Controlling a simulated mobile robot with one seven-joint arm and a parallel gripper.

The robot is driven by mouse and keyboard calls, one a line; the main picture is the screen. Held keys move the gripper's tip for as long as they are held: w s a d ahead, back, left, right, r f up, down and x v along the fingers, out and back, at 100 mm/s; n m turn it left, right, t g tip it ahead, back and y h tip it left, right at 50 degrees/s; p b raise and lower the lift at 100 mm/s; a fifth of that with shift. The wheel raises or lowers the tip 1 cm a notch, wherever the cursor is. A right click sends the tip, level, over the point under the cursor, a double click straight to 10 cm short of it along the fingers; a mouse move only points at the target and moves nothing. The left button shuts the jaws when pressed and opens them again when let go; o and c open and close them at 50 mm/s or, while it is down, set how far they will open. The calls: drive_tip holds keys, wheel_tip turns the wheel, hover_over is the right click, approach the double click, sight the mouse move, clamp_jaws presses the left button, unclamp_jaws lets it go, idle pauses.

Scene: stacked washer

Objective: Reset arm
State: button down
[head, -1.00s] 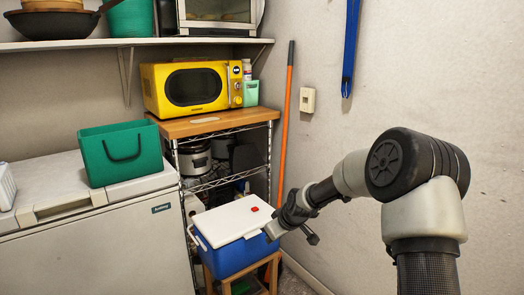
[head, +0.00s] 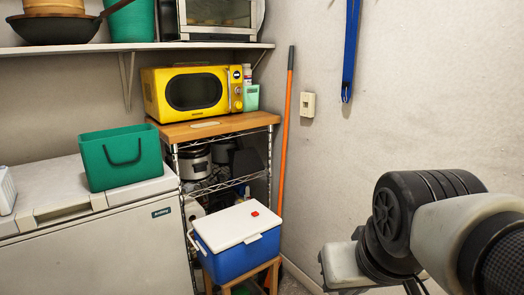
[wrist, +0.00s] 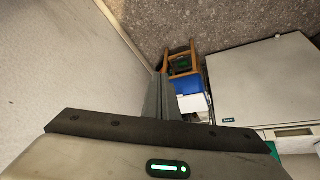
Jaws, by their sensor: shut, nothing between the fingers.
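My gripper (wrist: 162,88) shows in the wrist view, its fingers shut together with nothing between them. It points down toward the floor and is clear of everything around it. In the head view my arm is folded at the lower right, and the gripper itself is out of the picture. The blue cooler (head: 240,258) with a white lid (head: 238,222) and a red mark sits on a small wooden stool (head: 270,272). The lid lies closed on it. The cooler also shows in the wrist view (wrist: 188,84), partly hidden by the fingers.
A white chest freezer (head: 100,255) with a green bin (head: 120,155) on it stands at left. A wire shelf rack with a wooden top (head: 215,126) holds a yellow microwave (head: 192,92). An orange-handled pole (head: 286,140) leans in the corner. The right wall is close to my arm.

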wheel_tip(320, 180, up, 28)
drive_tip(key=s+p, duration=0.2)
drive_tip(key=p, duration=2.6)
drive_tip(key=shift+f, duration=0.15)
